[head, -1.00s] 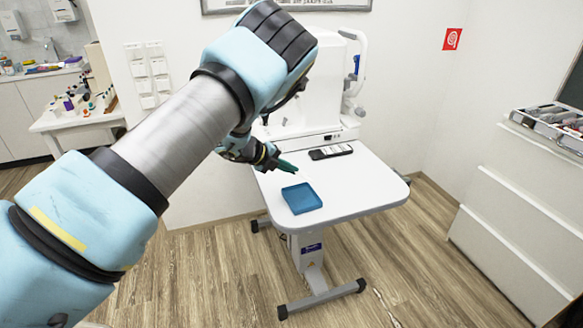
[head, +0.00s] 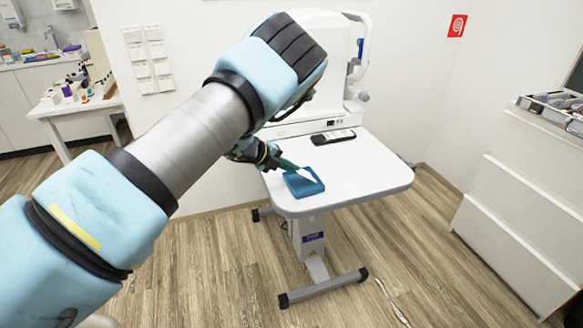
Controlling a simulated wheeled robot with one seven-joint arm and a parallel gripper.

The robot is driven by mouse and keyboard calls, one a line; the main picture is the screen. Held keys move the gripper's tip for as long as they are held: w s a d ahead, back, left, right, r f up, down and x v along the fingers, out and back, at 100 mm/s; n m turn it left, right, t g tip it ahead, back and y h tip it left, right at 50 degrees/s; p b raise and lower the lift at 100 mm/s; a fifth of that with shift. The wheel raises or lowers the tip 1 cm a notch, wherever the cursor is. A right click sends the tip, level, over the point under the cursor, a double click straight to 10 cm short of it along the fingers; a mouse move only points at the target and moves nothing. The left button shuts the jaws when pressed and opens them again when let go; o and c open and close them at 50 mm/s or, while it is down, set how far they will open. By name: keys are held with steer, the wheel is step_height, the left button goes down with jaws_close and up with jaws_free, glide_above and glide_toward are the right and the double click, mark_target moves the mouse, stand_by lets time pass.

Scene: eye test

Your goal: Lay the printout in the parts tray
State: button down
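The parts tray (head: 305,190) is a shallow blue square tray on the white table, near its left front part. My gripper (head: 293,167) has dark teal fingers and reaches in from the left, with its tips over the tray's back part. A thin white sliver (head: 310,175) shows at the fingertips, over the tray; it may be the printout, but it is too small to be sure. I cannot tell whether it is held or lies in the tray. My arm hides part of the gripper, and the finger gap cannot be made out.
A black handset-like item (head: 333,136) lies behind the tray on the white table (head: 365,175). A white eye-test machine (head: 330,70) stands at the table's back, partly behind my arm. The table's right side is clear. White drawers (head: 520,200) stand at the right.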

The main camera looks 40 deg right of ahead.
steer(key=c, duration=1)
jaws_free()
steer(key=shift+c, duration=0.2)
steer(key=b+v, duration=0.3)
steer(key=v, duration=0.7)
steer(key=shift+a+r, duration=0.15)
steer(key=shift+a, duration=0.2)
